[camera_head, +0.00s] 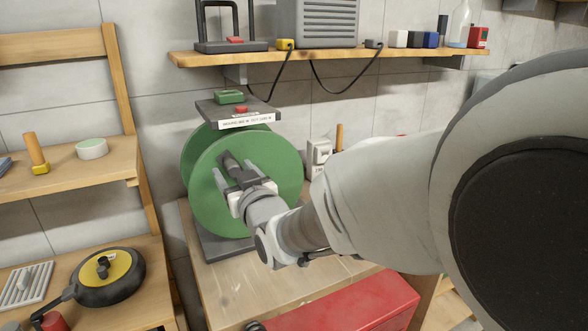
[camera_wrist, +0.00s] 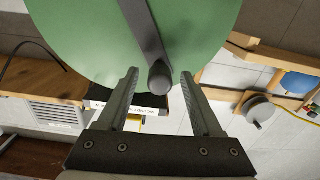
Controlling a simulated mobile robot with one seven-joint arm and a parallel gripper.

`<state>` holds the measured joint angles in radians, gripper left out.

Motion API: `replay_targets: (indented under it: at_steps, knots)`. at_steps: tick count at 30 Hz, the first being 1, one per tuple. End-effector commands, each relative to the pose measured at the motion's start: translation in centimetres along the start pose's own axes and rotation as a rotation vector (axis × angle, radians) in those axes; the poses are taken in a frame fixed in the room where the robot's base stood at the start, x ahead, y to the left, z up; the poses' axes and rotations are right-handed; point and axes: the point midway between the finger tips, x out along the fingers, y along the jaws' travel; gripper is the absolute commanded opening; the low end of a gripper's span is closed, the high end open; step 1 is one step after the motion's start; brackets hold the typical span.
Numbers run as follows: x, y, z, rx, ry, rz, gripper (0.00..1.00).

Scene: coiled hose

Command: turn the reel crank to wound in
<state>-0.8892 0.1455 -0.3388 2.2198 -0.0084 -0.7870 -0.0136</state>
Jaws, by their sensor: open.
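The green hose reel (camera_head: 277,172) stands upright on a grey base on the wooden bench. It also fills the top of the wrist view (camera_wrist: 90,35). Its dark crank (camera_head: 229,160) lies across the disc face. In the wrist view the crank arm (camera_wrist: 146,30) ends in a round grey handle (camera_wrist: 160,78). My gripper (camera_head: 233,174) is open in front of the disc. In the wrist view its fingers (camera_wrist: 160,72) stand on both sides of the handle, with gaps on each side. The handle's depth between the fingers is hard to tell. No hose is visible on the reel.
A labelled plate (camera_head: 246,122) with a green block and a red button sits above the reel. A red box (camera_head: 350,303) lies on the bench (camera_head: 225,285) in front. A wooden shelf (camera_head: 320,57) runs above; a pan (camera_head: 108,280) is at left.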

Motion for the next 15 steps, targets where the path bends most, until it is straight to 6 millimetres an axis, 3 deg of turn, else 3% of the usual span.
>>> replay_targets:
  at_steps: [10,15]
  knots:
    - [0.34,-0.01,0.02,0.000,-0.001,0.000,0.67]
    - [0.32,-0.01,0.01,0.000,0.000,0.000,0.36]
